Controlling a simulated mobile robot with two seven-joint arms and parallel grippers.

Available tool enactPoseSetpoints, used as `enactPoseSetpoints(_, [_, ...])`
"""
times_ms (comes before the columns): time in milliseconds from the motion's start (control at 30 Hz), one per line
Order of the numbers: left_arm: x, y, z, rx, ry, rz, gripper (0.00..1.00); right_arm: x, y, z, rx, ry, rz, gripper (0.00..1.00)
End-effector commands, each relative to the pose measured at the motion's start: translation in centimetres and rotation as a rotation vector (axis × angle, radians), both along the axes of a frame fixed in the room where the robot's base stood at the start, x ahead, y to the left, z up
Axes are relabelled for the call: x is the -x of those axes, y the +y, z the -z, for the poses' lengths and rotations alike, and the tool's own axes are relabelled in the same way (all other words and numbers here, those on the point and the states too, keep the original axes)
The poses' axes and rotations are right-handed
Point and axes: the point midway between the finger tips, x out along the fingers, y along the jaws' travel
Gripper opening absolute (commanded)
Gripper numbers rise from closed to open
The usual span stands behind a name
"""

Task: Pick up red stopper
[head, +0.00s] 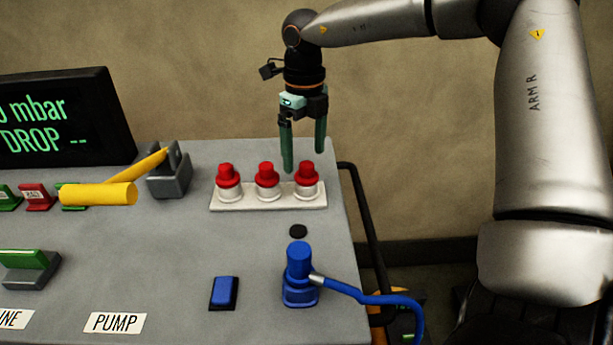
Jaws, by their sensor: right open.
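Three red stoppers stand upright in a row on a white rack at the back right of the grey console: a left one (228,176), a middle one (267,175) and a right one (307,174). Each sits on a white base on the rack (240,206). I cannot tell the exact gap to that stopper. My left gripper is not in view.
A yellow lever (100,194) stands left of the rack. A blue fitting (299,265) with a blue hose (375,299) stands in front of it, near a blue switch (224,292). A black display (65,122) is at the back left. The console (170,255) is clear in its middle.

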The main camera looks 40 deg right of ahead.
Motion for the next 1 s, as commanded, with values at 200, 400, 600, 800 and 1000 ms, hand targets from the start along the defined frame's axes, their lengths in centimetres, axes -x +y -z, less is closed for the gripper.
enactPoseSetpoints(200, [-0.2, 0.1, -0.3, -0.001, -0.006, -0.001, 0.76, 0.2, -0.4, 3.4, -0.002, 0.005, 0.0, 0.95])
enactPoseSetpoints(400, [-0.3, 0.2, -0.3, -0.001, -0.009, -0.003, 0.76, 0.1, -0.4, 4.8, -0.002, 0.002, 0.0, 0.95])
enactPoseSetpoints(600, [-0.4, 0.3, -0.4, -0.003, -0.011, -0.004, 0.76, 0.1, -0.4, 4.7, -0.001, 0.001, 0.0, 0.94])
enactPoseSetpoints(800, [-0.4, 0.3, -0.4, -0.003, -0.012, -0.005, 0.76, 0.1, -0.4, 4.7, -0.001, 0.001, 0.0, 0.72])
enactPoseSetpoints(1000, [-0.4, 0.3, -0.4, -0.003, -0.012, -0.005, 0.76, 0.1, -0.4, 4.7, -0.001, 0.001, 0.0, 0.49])
